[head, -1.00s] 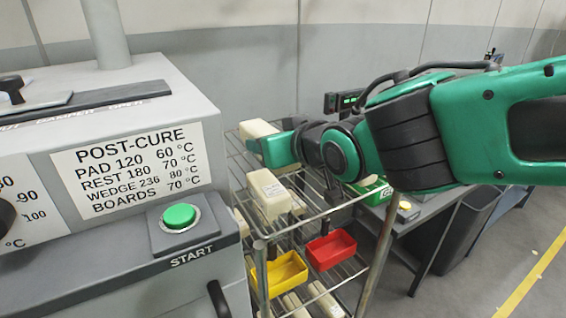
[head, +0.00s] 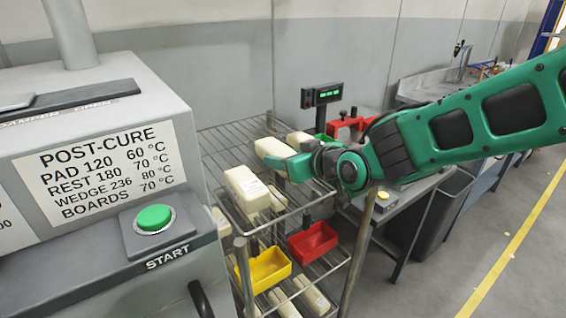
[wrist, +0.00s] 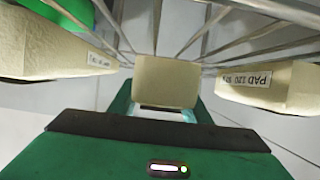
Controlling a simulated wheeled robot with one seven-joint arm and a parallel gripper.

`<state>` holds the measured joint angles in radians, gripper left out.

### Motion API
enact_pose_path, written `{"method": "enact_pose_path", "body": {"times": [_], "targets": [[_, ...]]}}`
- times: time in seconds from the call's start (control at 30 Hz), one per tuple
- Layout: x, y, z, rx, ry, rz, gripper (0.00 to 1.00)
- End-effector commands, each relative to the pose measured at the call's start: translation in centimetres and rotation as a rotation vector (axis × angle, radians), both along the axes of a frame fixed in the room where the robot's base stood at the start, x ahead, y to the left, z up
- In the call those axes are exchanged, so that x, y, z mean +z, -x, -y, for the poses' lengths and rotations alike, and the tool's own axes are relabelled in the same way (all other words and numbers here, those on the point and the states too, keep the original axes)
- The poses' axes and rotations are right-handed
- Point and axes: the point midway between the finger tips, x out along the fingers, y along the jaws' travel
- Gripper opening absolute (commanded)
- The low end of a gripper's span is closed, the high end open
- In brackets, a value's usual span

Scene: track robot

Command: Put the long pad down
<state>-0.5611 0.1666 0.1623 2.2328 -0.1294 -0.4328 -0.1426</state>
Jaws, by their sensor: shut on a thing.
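My gripper (head: 290,166) is shut on a cream block, the held pad (head: 272,148), at the top of the wire rack. In the wrist view the held pad (wrist: 166,80) shows end-on between the fingers; no label on it is readable. A labelled cream block (head: 244,187) lies on the top shelf in front of it, and another cream block (head: 299,139) lies behind it. In the wrist view the held pad sits between a block marked PAD 120 (wrist: 268,86) on the right and another labelled block (wrist: 50,48) on the left, with gaps. I cannot tell whether it touches the shelf.
The wire rack (head: 227,140) has bare shelf to the left of the blocks. A yellow bin (head: 264,270) and a red bin (head: 313,243) sit lower on it. The grey oven with its START button (head: 154,218) stands close at left. A bench with a scale display (head: 327,94) stands behind right.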

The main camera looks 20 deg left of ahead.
Motion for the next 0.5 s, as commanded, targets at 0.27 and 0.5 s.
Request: {"method": "enact_pose_path", "body": {"times": [0.27,0.5], "targets": [[-1.28,0.04,-0.05,0.000,-0.002,0.001,0.21],[-1.41,0.03,-0.04,0.000,-0.001,0.001,0.51]]}}
